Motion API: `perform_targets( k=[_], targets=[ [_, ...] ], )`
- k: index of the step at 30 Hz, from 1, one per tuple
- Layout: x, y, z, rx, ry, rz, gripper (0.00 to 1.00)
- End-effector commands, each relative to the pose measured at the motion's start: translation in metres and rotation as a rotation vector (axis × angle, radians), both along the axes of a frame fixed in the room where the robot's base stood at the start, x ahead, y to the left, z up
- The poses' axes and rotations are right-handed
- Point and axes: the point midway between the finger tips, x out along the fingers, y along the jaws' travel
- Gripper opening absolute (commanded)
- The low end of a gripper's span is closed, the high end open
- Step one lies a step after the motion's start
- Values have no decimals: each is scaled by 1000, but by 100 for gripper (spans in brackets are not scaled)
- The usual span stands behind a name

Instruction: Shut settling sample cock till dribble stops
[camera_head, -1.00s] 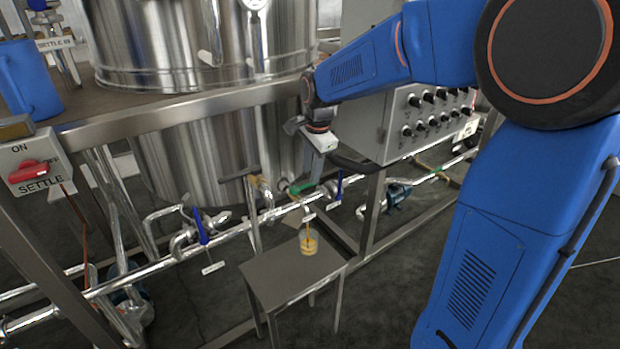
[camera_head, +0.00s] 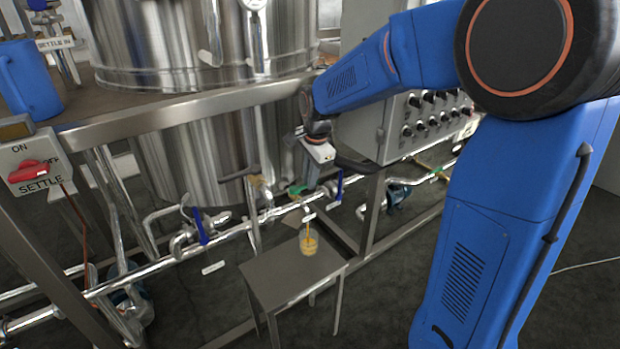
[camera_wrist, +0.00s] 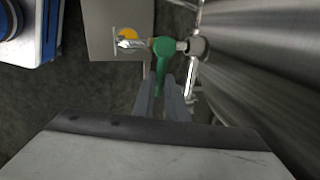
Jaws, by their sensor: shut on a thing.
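The settling sample cock has a green handle (camera_head: 297,189) and sits on the pipework below the large steel tank. In the wrist view, the green handle (camera_wrist: 162,62) points down the picture between the fingers of my gripper (camera_wrist: 163,97). My gripper is shut on the handle's end; it also shows in the head view (camera_head: 311,182), reaching down to the cock. A thin amber stream runs from the spout into a small cup (camera_head: 309,247) with amber liquid. The cup stands on a small steel table (camera_head: 280,278); the wrist view shows it partly behind the spout (camera_wrist: 128,33).
Blue-handled valves (camera_head: 200,227) (camera_head: 339,186) sit on the pipe on both sides of the cock. A grey control box (camera_head: 385,128) with black knobs is close behind my forearm. A blue jug (camera_head: 28,80) and a red SETTLE switch (camera_head: 28,171) are at the left.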

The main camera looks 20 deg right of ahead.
Motion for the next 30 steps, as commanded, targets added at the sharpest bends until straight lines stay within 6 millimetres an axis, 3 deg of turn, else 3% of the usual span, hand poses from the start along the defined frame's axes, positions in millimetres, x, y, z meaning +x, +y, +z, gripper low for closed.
perform_targets(
  k=[17,18,19,30],
  targets=[
    [5,1,0,0,0,98,0],
    [5,1,0,0,0,98,22],
    [5,1,0,0,0,98,29],
    [4,1,3,0,-1,97,31]
  ],
)
